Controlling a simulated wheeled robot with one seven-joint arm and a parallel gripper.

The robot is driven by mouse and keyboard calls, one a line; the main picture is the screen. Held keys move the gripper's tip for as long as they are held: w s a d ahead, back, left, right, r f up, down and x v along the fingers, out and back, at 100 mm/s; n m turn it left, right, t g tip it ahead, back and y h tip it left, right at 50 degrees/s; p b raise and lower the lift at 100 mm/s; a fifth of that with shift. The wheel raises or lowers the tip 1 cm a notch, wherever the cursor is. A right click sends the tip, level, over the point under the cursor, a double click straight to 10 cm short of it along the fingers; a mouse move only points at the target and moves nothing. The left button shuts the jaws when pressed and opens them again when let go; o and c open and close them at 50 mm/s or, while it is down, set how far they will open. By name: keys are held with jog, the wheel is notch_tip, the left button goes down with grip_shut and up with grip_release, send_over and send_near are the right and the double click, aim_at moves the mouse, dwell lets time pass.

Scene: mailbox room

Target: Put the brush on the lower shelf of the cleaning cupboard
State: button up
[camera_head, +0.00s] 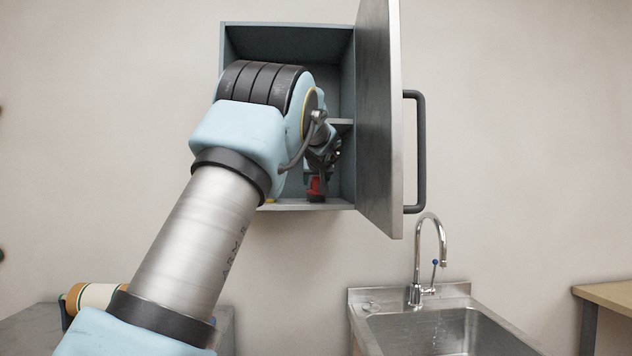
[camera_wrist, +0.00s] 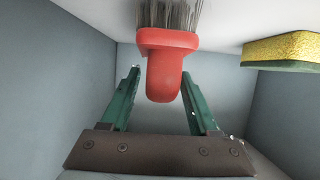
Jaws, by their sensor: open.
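The brush (camera_wrist: 166,62) has a red body and grey bristles. In the wrist view its bristles point to the pale surface along the top edge. My gripper (camera_wrist: 161,73) is open, with its green fingers on either side of the red handle and narrow gaps showing. In the head view my gripper (camera_head: 322,168) is inside the lower compartment of the cleaning cupboard (camera_head: 287,40). The red brush (camera_head: 316,187) is below it, at the compartment's floor, the lower shelf (camera_head: 335,204). My arm hides much of the compartment. Whether the bristles bear on the floor is hard to tell.
The cupboard door (camera_head: 379,110) stands open on the right, with a black handle (camera_head: 420,150). A yellow-green sponge (camera_wrist: 285,50) lies beside the brush; a yellow bit (camera_head: 271,201) shows in the head view. A sink (camera_head: 440,325) with a tap (camera_head: 430,255) is below.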

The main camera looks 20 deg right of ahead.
jog(key=shift+r, duration=0.1)
jog(key=b+v, duration=0.5)
jog(key=v, duration=0.7)
jog(key=shift+r, duration=0.1)
